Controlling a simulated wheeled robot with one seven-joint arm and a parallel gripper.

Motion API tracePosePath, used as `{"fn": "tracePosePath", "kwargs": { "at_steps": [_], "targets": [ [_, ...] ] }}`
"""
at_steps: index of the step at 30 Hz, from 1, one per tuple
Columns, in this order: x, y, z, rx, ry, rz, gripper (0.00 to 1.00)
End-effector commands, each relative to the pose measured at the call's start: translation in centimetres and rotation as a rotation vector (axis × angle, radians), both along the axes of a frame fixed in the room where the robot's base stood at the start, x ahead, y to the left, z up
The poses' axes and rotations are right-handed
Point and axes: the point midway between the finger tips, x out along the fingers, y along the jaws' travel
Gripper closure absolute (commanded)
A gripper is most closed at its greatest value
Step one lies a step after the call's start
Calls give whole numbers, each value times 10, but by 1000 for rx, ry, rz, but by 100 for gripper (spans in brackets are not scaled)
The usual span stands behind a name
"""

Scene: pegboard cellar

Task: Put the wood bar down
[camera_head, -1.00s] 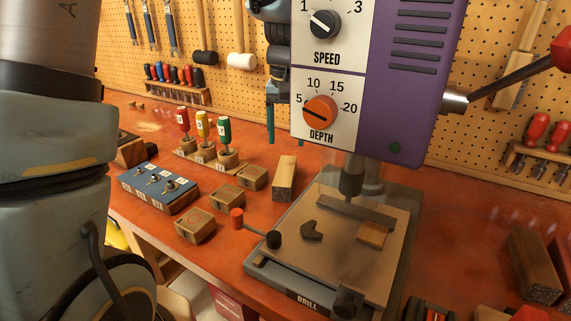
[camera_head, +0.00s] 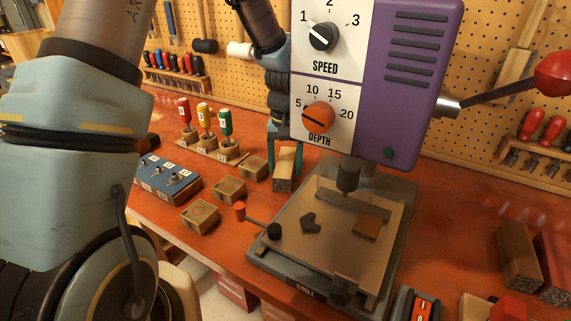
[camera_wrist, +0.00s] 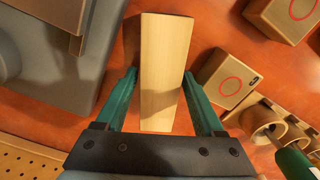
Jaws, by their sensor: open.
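The wood bar (camera_head: 285,170) stands on the orange-red bench, just left of the drill press base. It also shows in the wrist view (camera_wrist: 163,75), pale and lengthwise between my fingers. My gripper (camera_head: 285,158) is at the bar, with a teal finger on each side. In the wrist view my gripper (camera_wrist: 160,88) is open, with a narrow gap visible beside the bar at the fingers. Contact at the fingertips cannot be told.
The drill press (camera_head: 380,90) with its grey base (camera_head: 285,262) stands close on the right. Small wooden blocks (camera_head: 200,216) lie to the left. Red, yellow and green handled tools (camera_head: 204,118) stand behind them. Dark bars (camera_head: 517,255) lie at far right.

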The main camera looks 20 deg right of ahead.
Motion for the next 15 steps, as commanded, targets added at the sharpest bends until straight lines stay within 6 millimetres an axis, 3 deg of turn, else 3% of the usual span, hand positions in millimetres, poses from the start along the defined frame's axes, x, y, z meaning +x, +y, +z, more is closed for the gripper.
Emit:
{"fn": "tracePosePath", "kwargs": {
  "at_steps": [8,15],
  "targets": [
    [0,0,-4,0,-1,1,30],
    [0,0,-3,0,-1,1,57]
  ]
}}
